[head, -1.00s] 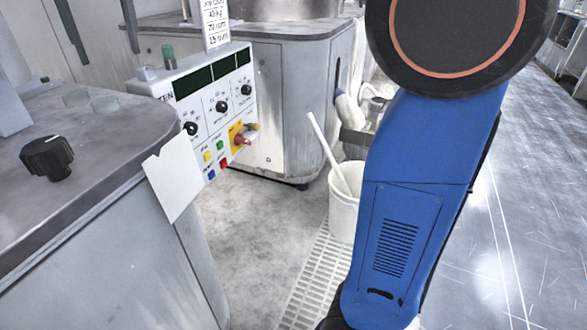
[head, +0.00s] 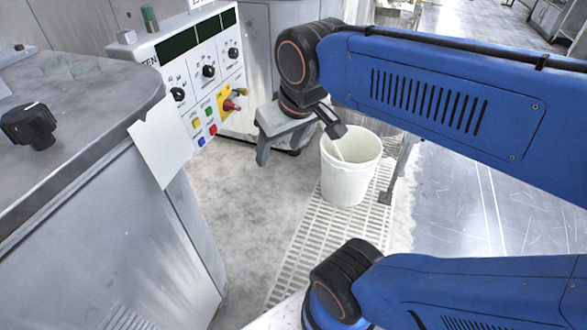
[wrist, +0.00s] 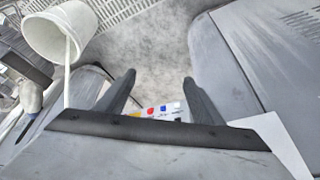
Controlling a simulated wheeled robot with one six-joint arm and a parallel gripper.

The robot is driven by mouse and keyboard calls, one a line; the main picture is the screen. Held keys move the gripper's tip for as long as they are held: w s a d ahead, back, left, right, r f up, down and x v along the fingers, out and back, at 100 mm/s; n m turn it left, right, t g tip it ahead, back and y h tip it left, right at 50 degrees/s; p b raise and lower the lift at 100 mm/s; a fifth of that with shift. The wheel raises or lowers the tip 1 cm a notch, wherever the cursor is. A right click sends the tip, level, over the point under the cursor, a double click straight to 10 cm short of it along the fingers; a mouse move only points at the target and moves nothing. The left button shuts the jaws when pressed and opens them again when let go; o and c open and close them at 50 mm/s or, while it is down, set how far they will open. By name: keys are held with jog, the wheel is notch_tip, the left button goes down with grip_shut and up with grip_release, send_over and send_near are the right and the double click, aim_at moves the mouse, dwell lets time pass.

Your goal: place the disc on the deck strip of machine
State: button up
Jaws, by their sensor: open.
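My gripper (head: 276,142) hangs in front of the control panel in the head view, pointing downward. In the wrist view its two fingers (wrist: 158,86) stand apart with nothing between them but floor and a bit of the panel. The machine's grey deck (head: 105,115) is at the left of the head view, to the left of my gripper. Faint pale round shapes (head: 86,69) lie on its far part; I cannot tell whether one is the disc. No disc is clearly visible elsewhere.
A control panel (head: 205,75) with knobs and coloured buttons stands behind the deck. A white sheet (head: 163,143) hangs at the deck edge. A black knob (head: 30,126) rises from the deck. A white bucket (head: 347,180) with a stick stands on the floor grate, right of my gripper.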

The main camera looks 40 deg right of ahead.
jog(key=s+d+f, duration=0.1)
jog(key=s+f, duration=0.2)
jog(key=f, duration=0.2)
jog(key=shift+s+d, duration=0.15)
dwell(1.0)
